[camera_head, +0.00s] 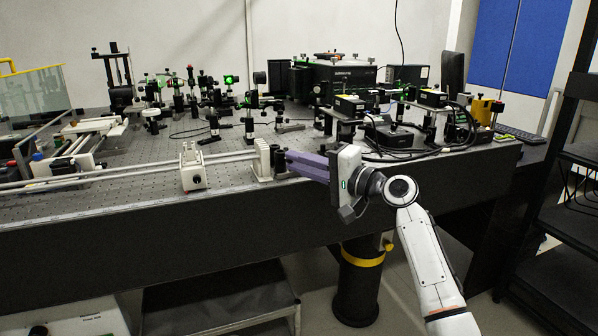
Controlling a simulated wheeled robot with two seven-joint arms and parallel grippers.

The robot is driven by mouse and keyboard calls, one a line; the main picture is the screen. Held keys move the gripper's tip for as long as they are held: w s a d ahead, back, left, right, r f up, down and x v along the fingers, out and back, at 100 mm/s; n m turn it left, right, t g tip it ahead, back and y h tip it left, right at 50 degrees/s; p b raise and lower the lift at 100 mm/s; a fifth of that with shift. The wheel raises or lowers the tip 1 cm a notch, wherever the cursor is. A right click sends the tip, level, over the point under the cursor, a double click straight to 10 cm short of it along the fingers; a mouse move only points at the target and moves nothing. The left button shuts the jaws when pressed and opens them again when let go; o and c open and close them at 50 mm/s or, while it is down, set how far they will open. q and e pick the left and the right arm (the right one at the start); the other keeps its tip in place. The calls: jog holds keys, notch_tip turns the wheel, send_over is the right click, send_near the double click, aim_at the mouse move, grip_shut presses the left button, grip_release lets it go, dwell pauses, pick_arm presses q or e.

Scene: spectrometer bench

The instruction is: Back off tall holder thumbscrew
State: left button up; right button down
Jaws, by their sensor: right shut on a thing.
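My right gripper (289,161) reaches in from the right at the bench's front edge. Its purple fingers point left and meet a short dark upright post holder (279,162). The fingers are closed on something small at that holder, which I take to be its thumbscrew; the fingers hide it. I cannot tell how far the screw is turned. My left gripper is not in view.
A pale ribbed block (262,160) stands just left of the holder. A white carriage (193,167) sits on long rails further left. The perforated bench (130,190) holds many optics (190,95) behind. A black rack (570,200) stands at right.

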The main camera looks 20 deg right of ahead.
jog(key=n+b, duration=0.2)
jog(key=n, duration=0.1)
jog(key=shift+f, duration=0.25)
jog(key=shift+n+b, duration=0.55)
jog(key=shift+n, duration=0.25)
jog(key=n+b, duration=0.2)
jog(key=n, duration=0.1)
jog(key=shift+n, duration=0.4)
jog(key=shift+n+b, duration=0.7)
jog(key=shift+n, duration=0.6)
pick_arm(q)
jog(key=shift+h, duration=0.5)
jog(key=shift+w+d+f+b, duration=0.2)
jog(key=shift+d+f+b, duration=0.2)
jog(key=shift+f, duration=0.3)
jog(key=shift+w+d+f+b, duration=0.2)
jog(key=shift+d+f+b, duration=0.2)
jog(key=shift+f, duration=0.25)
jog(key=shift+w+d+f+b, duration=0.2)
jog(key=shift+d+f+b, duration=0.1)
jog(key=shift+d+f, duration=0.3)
pick_arm(e)
jog(key=shift+r+n, duration=0.15)
jog(key=shift+n, duration=1.65)
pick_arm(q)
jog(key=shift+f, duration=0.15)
pick_arm(e)
jog(key=c, duration=1.7)
grip_release()
jog(key=shift+c, duration=0.2)
